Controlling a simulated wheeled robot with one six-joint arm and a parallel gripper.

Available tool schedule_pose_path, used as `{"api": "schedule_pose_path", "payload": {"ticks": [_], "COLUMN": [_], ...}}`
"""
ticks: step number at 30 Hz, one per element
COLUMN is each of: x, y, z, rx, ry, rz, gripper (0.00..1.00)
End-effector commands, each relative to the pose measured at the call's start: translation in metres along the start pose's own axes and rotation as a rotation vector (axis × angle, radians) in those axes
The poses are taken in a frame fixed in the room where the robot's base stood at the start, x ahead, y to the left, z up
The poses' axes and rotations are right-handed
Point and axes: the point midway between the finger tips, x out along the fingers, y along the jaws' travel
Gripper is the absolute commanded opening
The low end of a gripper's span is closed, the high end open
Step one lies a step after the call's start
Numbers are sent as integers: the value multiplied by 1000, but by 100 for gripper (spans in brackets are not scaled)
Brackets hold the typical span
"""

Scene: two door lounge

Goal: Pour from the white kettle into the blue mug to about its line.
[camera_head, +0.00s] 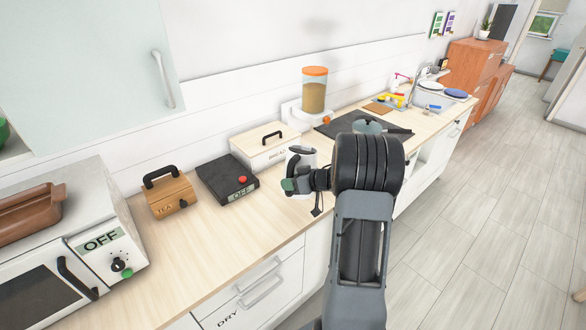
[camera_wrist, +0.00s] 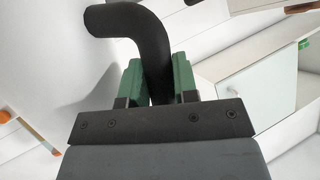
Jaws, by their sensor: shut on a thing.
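The white kettle (camera_head: 302,159) is in the middle of the head view, over the counter's front part and partly hidden by my gripper and arm. Whether it touches the counter is unclear. My gripper (camera_head: 290,186) is shut on its black handle. In the wrist view the green fingers of my gripper (camera_wrist: 158,82) sit on both sides of the kettle's curved black handle (camera_wrist: 135,25). The kettle's body and spout cannot be made out there. I cannot make out a blue mug in either view; my arm hides part of the counter.
A dispenser (camera_head: 314,92) and a pan on the dark hob (camera_head: 334,126) are behind. Bare counter (camera_head: 225,235) lies at front left.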

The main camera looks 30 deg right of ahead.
Motion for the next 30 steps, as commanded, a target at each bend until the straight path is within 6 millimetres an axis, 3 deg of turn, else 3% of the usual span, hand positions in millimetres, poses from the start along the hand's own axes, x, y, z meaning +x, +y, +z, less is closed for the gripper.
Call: {"api": "schedule_pose_path", "payload": {"ticks": [3,6,16,30], "x": [10,14,17,16], "y": [-9,-16,-24,-28], "z": [28,43,56,57], "rx": [-88,-156,-230,-252], "ry": [20,33,49,53], "rz": [34,61,88,96], "gripper": [0,0,0,0]}}
